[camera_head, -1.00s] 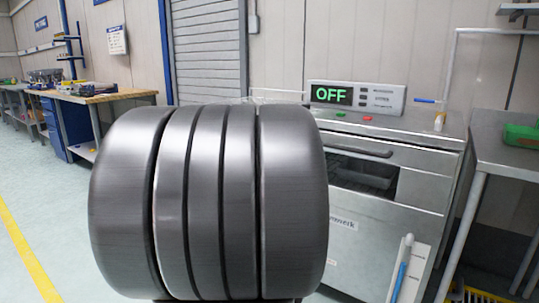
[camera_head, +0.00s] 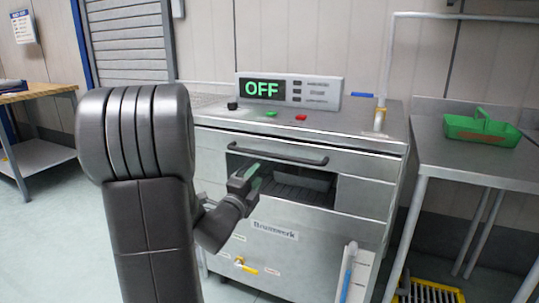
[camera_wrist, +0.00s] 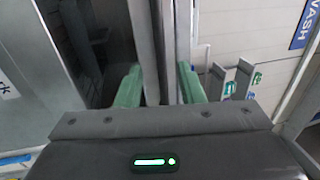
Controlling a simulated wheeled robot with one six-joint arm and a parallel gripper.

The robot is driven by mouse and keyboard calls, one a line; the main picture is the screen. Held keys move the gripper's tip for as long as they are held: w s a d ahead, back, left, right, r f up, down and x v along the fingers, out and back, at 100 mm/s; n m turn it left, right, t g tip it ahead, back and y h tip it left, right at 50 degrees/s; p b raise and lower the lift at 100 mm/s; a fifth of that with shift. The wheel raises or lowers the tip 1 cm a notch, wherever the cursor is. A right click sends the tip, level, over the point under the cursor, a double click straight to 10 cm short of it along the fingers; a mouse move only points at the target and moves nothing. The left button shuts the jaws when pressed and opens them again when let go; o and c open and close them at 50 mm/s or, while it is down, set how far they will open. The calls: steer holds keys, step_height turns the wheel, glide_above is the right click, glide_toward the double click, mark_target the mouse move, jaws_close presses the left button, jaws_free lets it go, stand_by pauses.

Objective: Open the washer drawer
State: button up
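The washer (camera_head: 365,215) is a grey metal cabinet with a dark window and a panel (camera_head: 290,90) reading OFF in green. Its drawer front carries a dark horizontal handle (camera_head: 290,156) above the window. The drawer looks shut. My gripper (camera_head: 248,178) is in front of the drawer, just below the handle's left part. In the wrist view my gripper (camera_wrist: 158,88) has its two green-padded fingers apart. A grey bar-like edge, perhaps the handle (camera_wrist: 146,45), runs up between them. I cannot tell whether either finger touches it.
A green and a red button (camera_head: 301,117) sit on the washer top. A side table (camera_head: 470,165) with a green carrier (camera_head: 482,128) stands to the right. A wooden-topped bench (camera_head: 35,90) is at left; floor between is clear.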

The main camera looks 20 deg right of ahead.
mark_target(270, 157)
steer(key=x, duration=1.1)
steer(key=shift+w+d+b, duration=0.2)
steer(key=shift+b, duration=0.2)
jaws_close()
